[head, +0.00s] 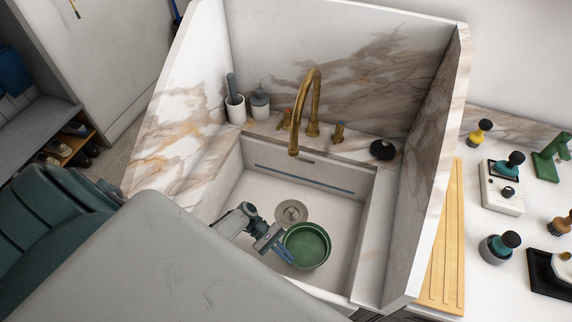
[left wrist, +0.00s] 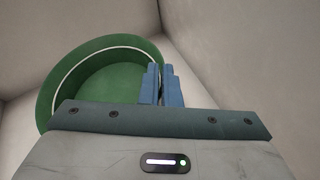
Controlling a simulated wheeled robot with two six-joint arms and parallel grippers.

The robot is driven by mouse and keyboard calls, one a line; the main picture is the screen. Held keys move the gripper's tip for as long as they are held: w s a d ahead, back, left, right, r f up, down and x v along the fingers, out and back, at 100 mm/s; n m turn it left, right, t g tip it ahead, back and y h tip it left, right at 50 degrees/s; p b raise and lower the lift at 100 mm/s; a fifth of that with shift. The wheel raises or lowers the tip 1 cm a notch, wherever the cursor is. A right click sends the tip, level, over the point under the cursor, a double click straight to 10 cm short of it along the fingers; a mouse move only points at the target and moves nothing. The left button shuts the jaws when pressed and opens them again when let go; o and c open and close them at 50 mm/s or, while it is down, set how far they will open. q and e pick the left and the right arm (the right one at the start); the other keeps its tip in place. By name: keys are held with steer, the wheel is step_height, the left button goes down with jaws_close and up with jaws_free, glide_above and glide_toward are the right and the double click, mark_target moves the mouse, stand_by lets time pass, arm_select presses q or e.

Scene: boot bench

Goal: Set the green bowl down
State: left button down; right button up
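The green bowl (head: 308,246) is upright inside the sink basin, toward its front. It also shows in the left wrist view (left wrist: 98,78), open side visible and empty. My left gripper (head: 284,253) reaches into the sink from the left and is at the bowl's left rim. In the left wrist view its blue fingers (left wrist: 162,84) are close together, one inside the bowl and one outside, with the bowl's wall between them. Whether the bowl's base touches the sink floor cannot be told. My right gripper is not in view.
The sink floor around the drain (head: 291,211) is clear. A brass faucet (head: 313,105) overhangs the basin from behind. High marble walls flank the sink. A wooden drainboard (head: 446,245) and several brushes and containers are on the counter at right.

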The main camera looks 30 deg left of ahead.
arm_select(q)
steer(key=shift+f+b, duration=1.1)
steer(key=shift+f, duration=1.55)
steer(key=c, duration=1.6)
jaws_free()
steer(key=shift+c, duration=0.2)
steer(key=b+v, duration=0.2)
steer(key=v, duration=1)
steer(key=shift+w+r, duration=0.1)
